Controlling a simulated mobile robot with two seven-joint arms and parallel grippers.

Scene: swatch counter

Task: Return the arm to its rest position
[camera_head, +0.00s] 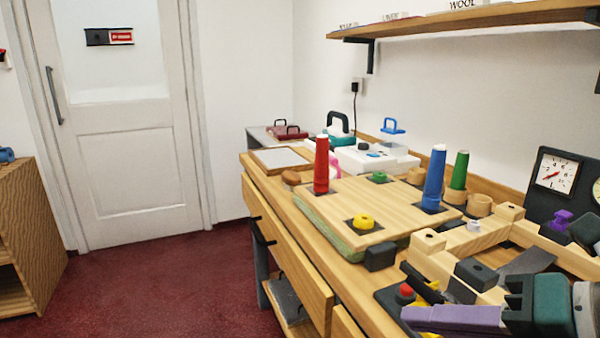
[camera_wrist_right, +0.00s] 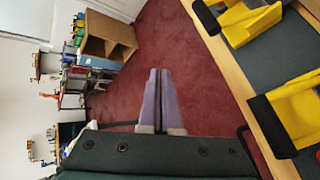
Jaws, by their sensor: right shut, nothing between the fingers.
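My right gripper (camera_head: 410,314) shows at the bottom right of the head view, its purple fingers pointing left near the counter's front edge. The fingers are shut together with nothing between them. In the right wrist view the gripper (camera_wrist_right: 158,75) shows two purple fingers side by side, with the red carpet behind them. The wooden counter (camera_head: 318,285) runs from the middle to the lower right of the head view. My left gripper is in neither view.
A red-buttoned dark device (camera_head: 405,291) lies close behind the right fingers. A light wooden board (camera_head: 375,205) bears red and blue cones (camera_head: 434,178). Yellow-and-black items (camera_wrist_right: 300,108) lie on the counter in the wrist view. The red carpet (camera_head: 160,290) is open left of the counter.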

